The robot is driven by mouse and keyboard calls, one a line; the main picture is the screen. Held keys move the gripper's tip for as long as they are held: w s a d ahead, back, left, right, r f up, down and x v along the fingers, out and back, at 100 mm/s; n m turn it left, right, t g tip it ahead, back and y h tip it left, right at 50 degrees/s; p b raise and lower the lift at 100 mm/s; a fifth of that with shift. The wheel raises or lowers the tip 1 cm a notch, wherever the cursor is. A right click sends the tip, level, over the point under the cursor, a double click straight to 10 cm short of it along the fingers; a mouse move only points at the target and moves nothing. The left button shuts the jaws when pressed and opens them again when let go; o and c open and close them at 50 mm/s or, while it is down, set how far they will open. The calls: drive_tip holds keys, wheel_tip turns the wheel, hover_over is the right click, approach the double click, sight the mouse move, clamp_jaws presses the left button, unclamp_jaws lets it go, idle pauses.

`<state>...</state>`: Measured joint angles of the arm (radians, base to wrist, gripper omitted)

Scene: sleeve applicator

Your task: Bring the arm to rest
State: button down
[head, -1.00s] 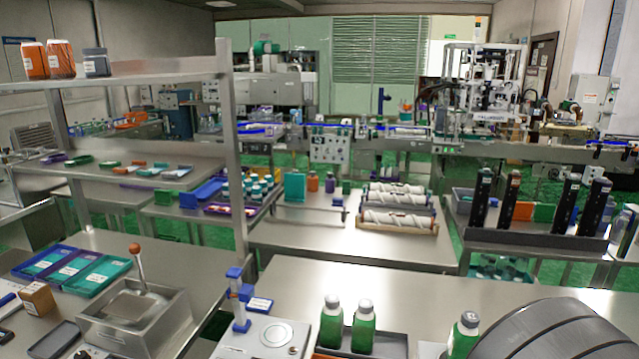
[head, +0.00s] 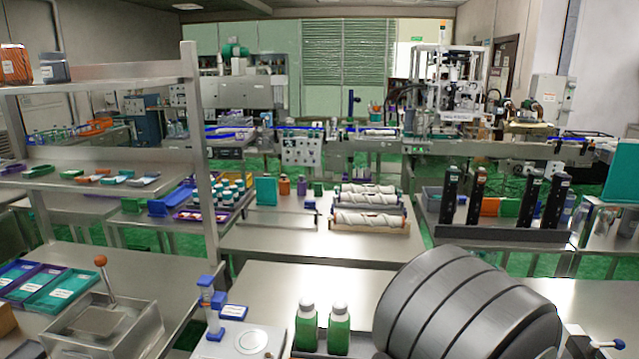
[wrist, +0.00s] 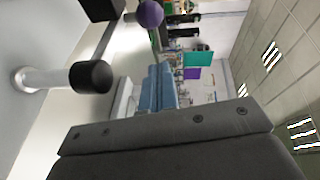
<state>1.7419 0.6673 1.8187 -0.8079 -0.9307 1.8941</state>
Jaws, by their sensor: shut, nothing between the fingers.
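My gripper (wrist: 165,135) shows in the wrist view as a dark grey block with screws across the bottom. It is shut, with nothing held in it. The wrist picture is turned on its side. A large dark grey ribbed part of my own arm (head: 465,310) fills the lower right of the head view, over the near bench. My gripper cannot be made out in the head view. Nothing is seen touching the gripper.
Two green bottles (head: 307,325) stand on the near bench (head: 270,282), left of my arm. A blue-topped stand (head: 212,300) is further left. In the wrist view, a black-capped white post (wrist: 60,77) and a purple ball (wrist: 150,13) are near the gripper.

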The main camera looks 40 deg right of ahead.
drive_tip(key=shift+s+m+g, duration=0.1)
drive_tip(key=shift+m+g, duration=0.2)
drive_tip(key=shift+t, duration=0.4)
drive_tip(key=s+a+r+n+t+y, duration=0.25)
drive_tip(key=s+a+n+t, duration=0.2)
drive_tip(key=s, duration=0.55)
drive_tip(key=w+d+f+m+g+h, duration=0.2)
drive_tip(key=w+m+g, duration=0.5)
drive_tip(key=m+g, duration=0.5)
drive_tip(key=shift+w+d+f+g+h, duration=0.35)
drive_tip(key=shift+g+h, duration=0.3)
drive_tip(key=shift+g, duration=1.7)
